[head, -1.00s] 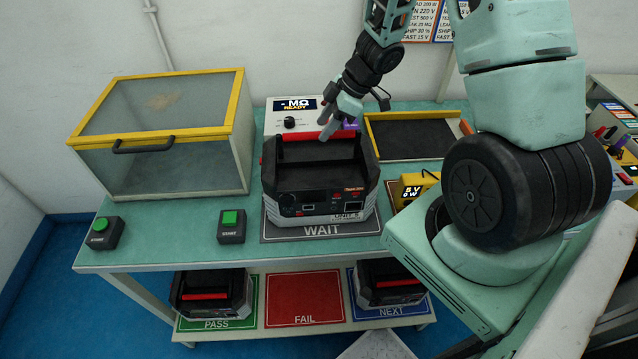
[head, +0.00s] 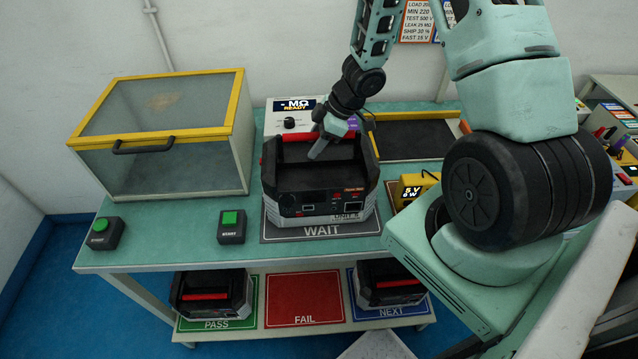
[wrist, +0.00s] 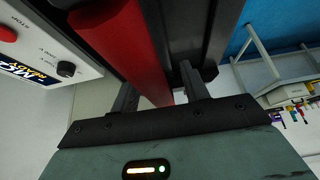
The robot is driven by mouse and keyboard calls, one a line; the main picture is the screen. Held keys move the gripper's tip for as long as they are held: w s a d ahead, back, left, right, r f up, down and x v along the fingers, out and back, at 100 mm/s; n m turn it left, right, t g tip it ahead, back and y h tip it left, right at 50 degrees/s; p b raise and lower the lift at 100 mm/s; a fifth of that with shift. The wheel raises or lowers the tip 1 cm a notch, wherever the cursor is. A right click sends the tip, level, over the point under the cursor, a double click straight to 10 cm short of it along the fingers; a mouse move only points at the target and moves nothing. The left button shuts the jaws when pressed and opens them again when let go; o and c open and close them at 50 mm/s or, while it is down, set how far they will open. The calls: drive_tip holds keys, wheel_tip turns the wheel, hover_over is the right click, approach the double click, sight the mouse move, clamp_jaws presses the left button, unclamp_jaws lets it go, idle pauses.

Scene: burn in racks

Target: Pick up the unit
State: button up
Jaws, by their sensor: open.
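The unit (head: 318,190), a black and grey box labelled UNIT 6 with a red handle bar (head: 298,137) across its top, stands on the grey WAIT mat (head: 280,232). My gripper (head: 322,144) is open over the top of this unit at the handle's right part. In the wrist view the red handle (wrist: 135,45) runs down into the gap between my two open fingers (wrist: 158,92). I cannot tell how deep it sits between them or whether they touch it. One finger is mostly hidden in the head view.
A meter reading READY (head: 292,116) stands close behind the unit. A black yellow-edged tray (head: 415,139) lies right. Below, other units sit on PASS (head: 215,323) and NEXT (head: 392,310); FAIL (head: 304,298) is empty.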

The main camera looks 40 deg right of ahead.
drive_tip(key=shift+f, duration=0.2)
idle(0.3)
clamp_jaws()
idle(1.3)
drive_tip(key=shift+w+r, duration=0.15)
